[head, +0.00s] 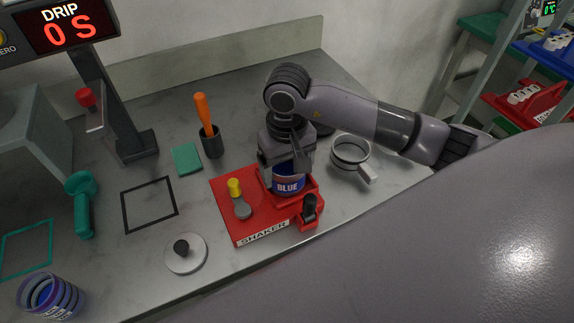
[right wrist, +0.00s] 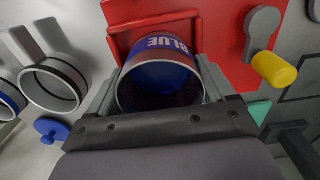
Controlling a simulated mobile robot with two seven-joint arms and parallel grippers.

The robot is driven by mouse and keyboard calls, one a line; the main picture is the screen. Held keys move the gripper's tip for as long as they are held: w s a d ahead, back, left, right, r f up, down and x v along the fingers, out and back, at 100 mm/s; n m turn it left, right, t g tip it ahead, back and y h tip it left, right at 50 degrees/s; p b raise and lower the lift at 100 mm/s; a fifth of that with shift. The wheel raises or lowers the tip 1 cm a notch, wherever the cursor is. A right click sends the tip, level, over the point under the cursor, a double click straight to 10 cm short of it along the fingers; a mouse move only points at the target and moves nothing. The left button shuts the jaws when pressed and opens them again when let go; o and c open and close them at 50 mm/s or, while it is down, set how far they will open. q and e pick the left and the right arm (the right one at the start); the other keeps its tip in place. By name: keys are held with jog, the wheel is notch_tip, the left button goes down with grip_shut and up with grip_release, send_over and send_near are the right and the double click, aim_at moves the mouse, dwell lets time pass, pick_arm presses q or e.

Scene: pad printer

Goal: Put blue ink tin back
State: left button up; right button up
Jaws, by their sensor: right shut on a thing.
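The blue ink tin (head: 289,184), with "BLUE" in white on its side, stands upright within the raised frame of the red shaker (head: 228,207). My right gripper (head: 287,165) comes down over the tin from above and is shut on it. In the right wrist view the fingers lie on both sides of the tin (right wrist: 157,88), and its open top faces the camera. The red shaker frame (right wrist: 122,38) runs close beside the tin there. I cannot tell whether the tin touches the shaker's floor. My left gripper is out of view.
A metal ring holder (head: 350,152) stands right of the shaker. A yellow-knobbed lever (head: 235,187) and black clamp handle (head: 309,208) stand by the tin.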

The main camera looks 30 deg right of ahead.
jog(key=shift+f, duration=0.15)
jog(key=o, duration=1.1)
notch_tip(320, 180, up, 12)
jog(key=b, duration=0.1)
jog(key=shift+r, duration=0.2)
